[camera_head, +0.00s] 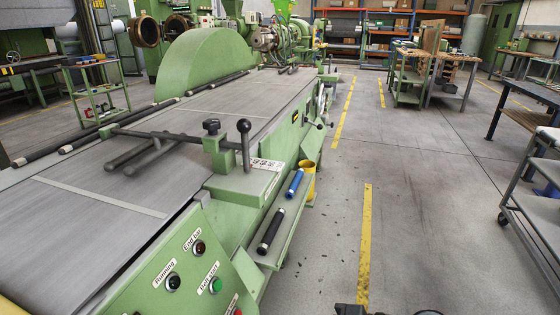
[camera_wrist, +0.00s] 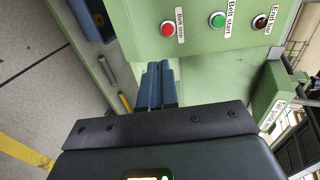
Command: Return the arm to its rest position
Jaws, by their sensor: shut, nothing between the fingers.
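My gripper (camera_wrist: 160,66) shows in the wrist view. Its two blue fingers lie side by side and touching, with nothing between them. They are in front of the green control panel (camera_wrist: 195,45), and I cannot tell how far from it. The dark gripper body fills the lower part of that view. In the head view the gripper is not clearly seen; only small dark parts show at the bottom edge, and I cannot tell what they are.
The long green machine (camera_head: 285,135) with its grey belt (camera_head: 80,215) fills the left. A blue cylinder (camera_head: 295,183) and a black cylinder (camera_head: 271,231) lie on its side shelf (camera_head: 284,232). A trolley (camera_head: 540,200) stands right. The grey floor (camera_head: 420,200) between is clear.

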